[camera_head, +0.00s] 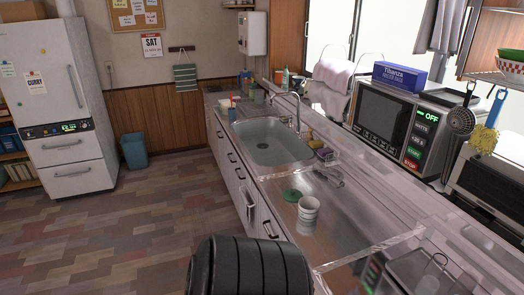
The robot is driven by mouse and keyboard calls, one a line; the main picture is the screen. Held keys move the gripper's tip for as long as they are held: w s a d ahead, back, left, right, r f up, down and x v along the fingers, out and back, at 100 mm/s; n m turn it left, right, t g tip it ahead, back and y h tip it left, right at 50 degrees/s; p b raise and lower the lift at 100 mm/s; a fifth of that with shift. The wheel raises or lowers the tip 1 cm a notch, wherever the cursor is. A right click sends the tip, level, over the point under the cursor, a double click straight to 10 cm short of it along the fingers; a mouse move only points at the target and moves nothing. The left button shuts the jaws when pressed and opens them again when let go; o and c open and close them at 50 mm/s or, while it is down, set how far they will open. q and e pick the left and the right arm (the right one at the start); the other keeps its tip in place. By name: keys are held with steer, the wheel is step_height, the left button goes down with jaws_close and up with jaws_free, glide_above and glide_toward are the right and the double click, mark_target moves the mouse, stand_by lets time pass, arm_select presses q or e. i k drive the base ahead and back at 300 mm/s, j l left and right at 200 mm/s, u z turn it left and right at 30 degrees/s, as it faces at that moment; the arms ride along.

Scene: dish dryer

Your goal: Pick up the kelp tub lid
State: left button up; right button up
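A small green round lid (292,195) lies on the metal counter, just in front of the sink. It looks like the kelp tub lid, but it is too small to read any marking. A white tub (308,214) with faint banding stands upright beside it, to the right and nearer to me. The lid and the tub appear to be apart. A black ribbed part of my own body (248,268) fills the bottom middle. Neither gripper's fingers can be seen.
The sink (268,143) with its faucet lies beyond the lid. A microwave (385,118) with a blue box (399,77) on top stands at the right. Clear counter (345,232) lies to the right of the tub. The floor at the left is open.

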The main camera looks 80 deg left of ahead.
mark_target(289, 195)
steer(key=u, duration=2.25)
steer(key=z, duration=0.3)
steer(key=i+j+z, duration=0.15)
steer(key=z, duration=0.25)
steer(key=i+j+z, duration=0.1)
steer(key=j+z, duration=1)
steer(key=z, duration=0.15)
steer(key=i, duration=0.05)
